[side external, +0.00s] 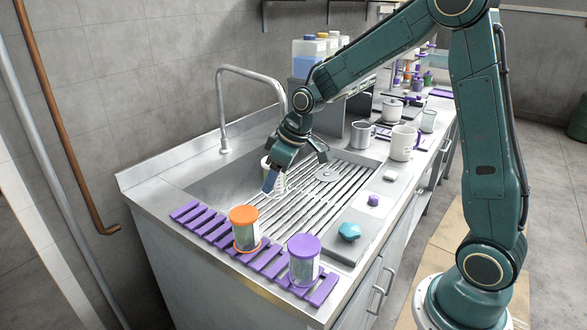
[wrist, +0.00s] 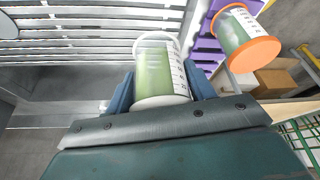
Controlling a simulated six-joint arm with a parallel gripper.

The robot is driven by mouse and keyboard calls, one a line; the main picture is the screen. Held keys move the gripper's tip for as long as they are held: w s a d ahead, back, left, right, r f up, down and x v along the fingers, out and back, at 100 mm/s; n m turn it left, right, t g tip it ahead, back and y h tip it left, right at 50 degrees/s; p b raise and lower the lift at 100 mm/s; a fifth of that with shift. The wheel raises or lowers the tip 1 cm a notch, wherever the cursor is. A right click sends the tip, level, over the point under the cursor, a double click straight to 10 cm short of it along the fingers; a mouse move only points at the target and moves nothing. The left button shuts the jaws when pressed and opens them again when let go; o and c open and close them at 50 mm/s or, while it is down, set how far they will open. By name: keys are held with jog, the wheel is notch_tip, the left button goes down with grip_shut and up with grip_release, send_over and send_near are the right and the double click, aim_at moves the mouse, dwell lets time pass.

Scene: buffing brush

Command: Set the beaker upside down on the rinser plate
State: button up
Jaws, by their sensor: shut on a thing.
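My gripper (side external: 271,181) is shut on a clear, greenish beaker with white ends and a printed scale (wrist: 158,75). In the wrist view it lies between the two blue fingers, held at its sides. In the side view the beaker (side external: 280,182) is partly hidden by my gripper, over the near-left part of the slatted sink area. I cannot tell which end is its mouth. The round grey rinser plate (side external: 326,174) lies on the slats to the right of my gripper, apart from the beaker. Nothing stands on it.
On the purple slatted rack (side external: 212,228) stand an orange-ended beaker (side external: 246,236) and a purple-ended beaker (side external: 304,265). A teal object (side external: 349,231) and a small purple one (side external: 374,200) are at right.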

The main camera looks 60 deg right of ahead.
jog(key=w+d+f+n+y, duration=0.1)
jog(key=d+f+n, duration=0.1)
jog(key=d, duration=1.3)
jog(key=w+d+f+n+g+y, duration=0.1)
jog(key=d+n, duration=0.4)
jog(key=d, duration=1)
jog(key=shift+w+d+f+g, duration=0.25)
jog(key=shift+w+f+g, duration=0.1)
jog(key=shift+f, duration=0.35)
jog(key=shift+f, duration=0.15)
jog(key=shift+f, duration=2.85)
jog(key=shift+f, duration=0.55)
jog(key=o, duration=1.1)
